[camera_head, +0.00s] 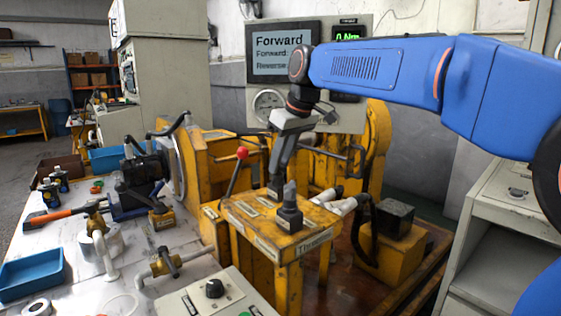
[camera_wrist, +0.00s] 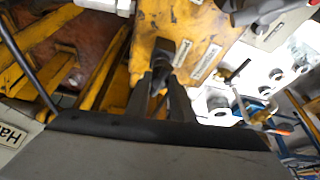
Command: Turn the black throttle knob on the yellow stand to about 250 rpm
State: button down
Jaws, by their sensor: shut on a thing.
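In the wrist view, my two fingers (camera_wrist: 162,92) are closed around a dark knob (camera_wrist: 163,58) on the yellow top. The fingers partly hide the knob, and its pointer angle cannot be told.
A display (camera_head: 284,52) reads "Forward"; its rpm value is not legible. A round gauge (camera_head: 268,101) is below it. A red-ball lever (camera_head: 241,153) rises left of the stand. A grey control box (camera_head: 215,298) is in front. A blue tray (camera_head: 32,272) lies far left.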

jog(key=c, duration=1.5)
grip_release()
jog(key=shift+c, duration=0.2)
jog(key=v, duration=1.7)
jog(key=shift+r, duration=0.15)
jog(key=shift+s+d, duration=0.2)
jog(key=s+d+f+m+h, duration=0.1)
jog(key=s+d+f+m, duration=0.1)
jog(key=s+d+f, duration=0.4)
jog(key=s+d+f+m+t+h, duration=0.1)
jog(key=s+d+f+m, duration=0.2)
jog(key=s+f, duration=0.9)
jog(key=s+d+f+m+h, duration=0.1)
jog(key=s+d+f+m, duration=0.2)
jog(key=s+d+f, duration=0.6)
notch_tip(320, 180, down, 14)
jog(key=shift+s+d+f+t, duration=0.25)
jog(key=shift+s+d+t, duration=0.05)
jog(key=shift+s, duration=0.05)
